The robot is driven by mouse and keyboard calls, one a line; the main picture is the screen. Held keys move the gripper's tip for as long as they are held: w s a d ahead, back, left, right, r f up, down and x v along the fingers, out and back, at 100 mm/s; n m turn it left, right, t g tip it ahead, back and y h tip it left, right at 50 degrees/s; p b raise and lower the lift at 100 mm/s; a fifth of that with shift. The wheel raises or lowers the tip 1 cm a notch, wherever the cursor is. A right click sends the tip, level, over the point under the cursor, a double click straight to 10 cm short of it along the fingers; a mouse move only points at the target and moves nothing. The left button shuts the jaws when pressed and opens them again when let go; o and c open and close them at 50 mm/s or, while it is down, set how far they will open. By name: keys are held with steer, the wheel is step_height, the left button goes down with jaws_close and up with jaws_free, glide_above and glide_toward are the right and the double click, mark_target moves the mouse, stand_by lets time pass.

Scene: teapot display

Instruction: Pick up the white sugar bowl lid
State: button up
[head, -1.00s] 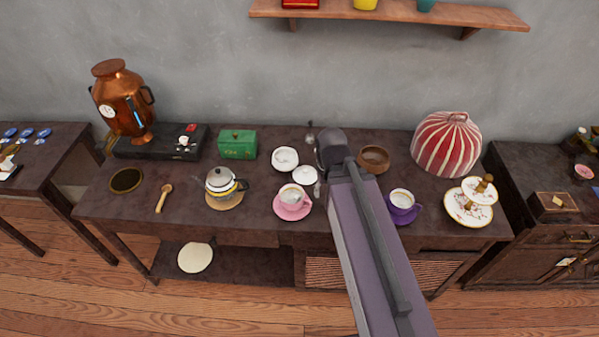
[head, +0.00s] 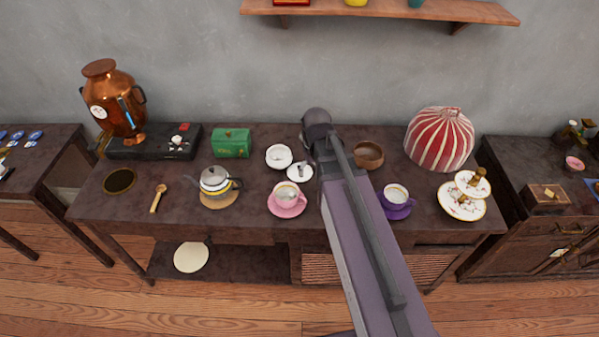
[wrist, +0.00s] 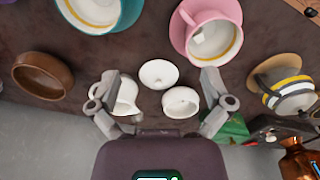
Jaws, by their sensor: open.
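The white sugar bowl lid (head: 300,170) lies on the dark table, just right of and nearer than the white sugar bowl (head: 279,156). In the wrist view the lid (wrist: 158,72) is a round white piece with a small knob, beside the bowl (wrist: 180,102). My gripper (wrist: 160,82) is open and empty, its fingers spread to either side of the lid in the picture. I cannot tell its height above the lid. In the head view my arm covers part of the area right of the lid.
A white jug (wrist: 127,97) stands close to the left finger in the wrist view. A pink cup (head: 288,194) sits on its saucer in front of the lid. A brown bowl (head: 368,155), a green box (head: 231,143) and a teapot (head: 214,180) stand around.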

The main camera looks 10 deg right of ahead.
steer(key=w+a+n, duration=0.1)
steer(key=w+n, duration=0.3)
steer(key=w, duration=1)
steer(key=shift+w+a+r, duration=0.15)
steer(key=shift+a, duration=0.25)
step_height(320, 180, down, 9)
steer(key=b, duration=0.8)
steer(key=shift+r, duration=0.2)
steer(key=shift+f, duration=0.1)
steer(key=shift+w+d+f+b, duration=0.1)
steer(key=shift+f+b, duration=2.4)
steer(key=shift+b, duration=0.3)
steer(key=shift+r, duration=0.1)
jaws_close()
